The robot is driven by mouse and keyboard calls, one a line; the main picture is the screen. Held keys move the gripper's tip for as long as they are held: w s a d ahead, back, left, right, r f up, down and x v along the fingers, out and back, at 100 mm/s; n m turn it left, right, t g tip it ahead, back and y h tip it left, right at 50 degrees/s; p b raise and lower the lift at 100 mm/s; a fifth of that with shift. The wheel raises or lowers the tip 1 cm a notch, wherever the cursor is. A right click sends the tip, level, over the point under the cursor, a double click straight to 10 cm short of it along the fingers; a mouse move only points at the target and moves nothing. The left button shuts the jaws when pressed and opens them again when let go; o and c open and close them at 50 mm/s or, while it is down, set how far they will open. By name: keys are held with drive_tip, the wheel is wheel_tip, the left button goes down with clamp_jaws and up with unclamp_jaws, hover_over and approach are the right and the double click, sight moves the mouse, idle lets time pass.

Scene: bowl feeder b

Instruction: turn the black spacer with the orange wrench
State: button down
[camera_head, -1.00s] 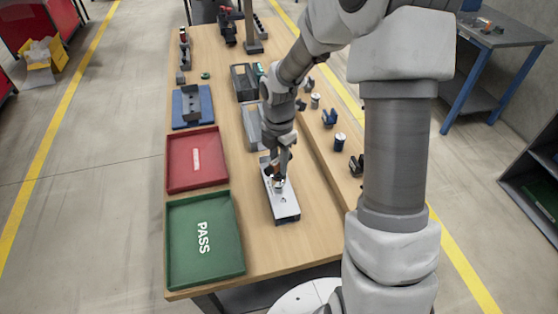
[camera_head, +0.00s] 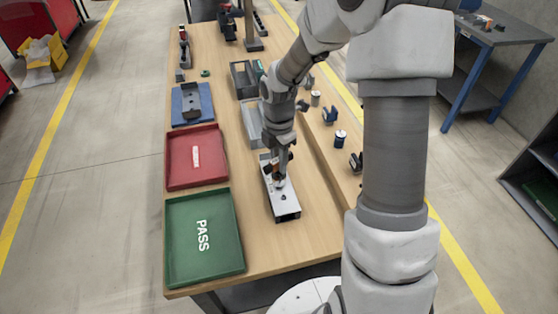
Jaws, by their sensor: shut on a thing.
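My gripper (camera_head: 279,179) points down over the far half of a pale metal fixture plate (camera_head: 287,209) on the table. A small orange-brown patch, which I take for the orange wrench (camera_head: 275,169), shows at the fingers, and they are closed on it. A small dark round spot, possibly the black spacer (camera_head: 283,197), sits on the plate just nearer than the fingertips. The fingers hide part of the plate, and I cannot tell whether the wrench touches a spacer.
A green PASS tray (camera_head: 232,248) and a red tray (camera_head: 174,184) stand left of the plate. A blue mat (camera_head: 178,116) and grey bins (camera_head: 239,80) lie farther back. Several small parts stand along the right ledge. Bare table lies right of the plate.

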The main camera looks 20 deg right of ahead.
drive_tip(key=shift+m, duration=0.5)
drive_tip(key=shift+m+b, duration=0.3)
drive_tip(key=shift+m, duration=0.9)
drive_tip(key=shift+m, duration=1.2)
drive_tip(key=shift+b, duration=0.3)
drive_tip(key=shift+m, duration=0.3)
drive_tip(key=shift+r, duration=0.1)
